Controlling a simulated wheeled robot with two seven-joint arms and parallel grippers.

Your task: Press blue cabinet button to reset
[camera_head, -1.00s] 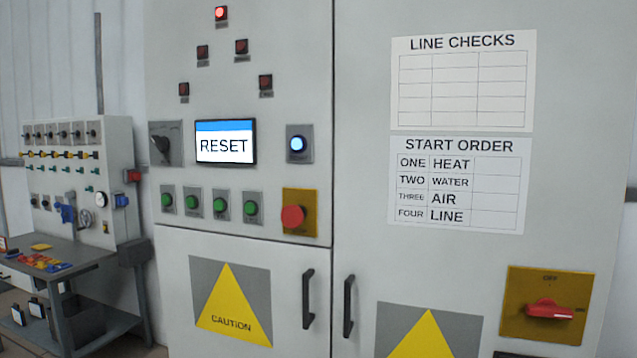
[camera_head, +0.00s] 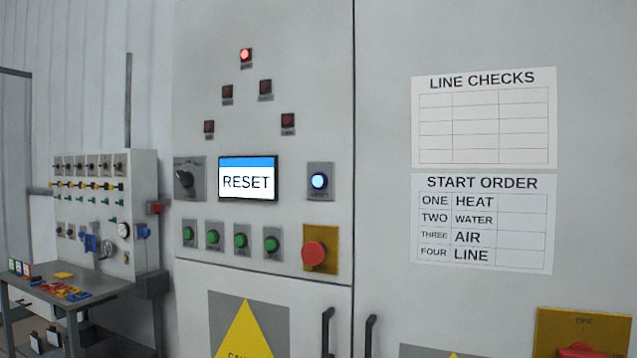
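The blue button (camera_head: 319,181) is lit and sits on a grey square plate on the cabinet's left door (camera_head: 300,130). It is to the right of a screen (camera_head: 248,178) that reads RESET. Nothing covers the button. Neither of my grippers shows in the head view.
A red mushroom button (camera_head: 314,253) on a yellow plate sits just below the blue one. Several green buttons (camera_head: 240,240) line up under the screen. A red rotary switch (camera_head: 582,350) is at lower right. A workbench (camera_head: 100,283) with a valve panel stands at the left.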

